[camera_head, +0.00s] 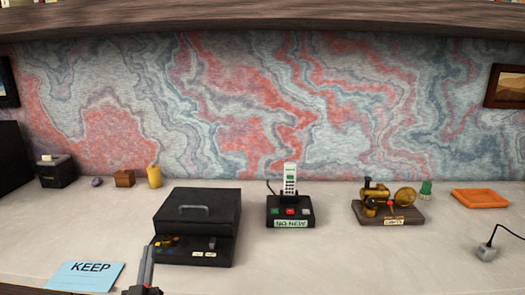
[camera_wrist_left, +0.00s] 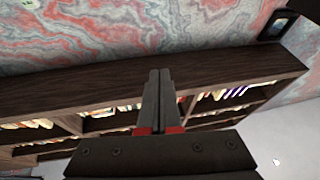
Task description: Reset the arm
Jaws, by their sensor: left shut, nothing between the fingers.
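My left gripper (camera_head: 149,265) rises from the bottom edge in the head view, in front of the black box and right of the blue KEEP card. In the left wrist view its two dark fingers (camera_wrist_left: 159,85) lie side by side, shut, with nothing between them. My right gripper does not show in either view.
On the desk (camera_head: 330,265) stand a black box with a handle (camera_head: 197,210), a phone on a black base (camera_head: 290,205), a brass device (camera_head: 388,208), an orange tray (camera_head: 479,198) and a blue KEEP card (camera_head: 85,277). A dark shelf (camera_head: 260,18) runs above.

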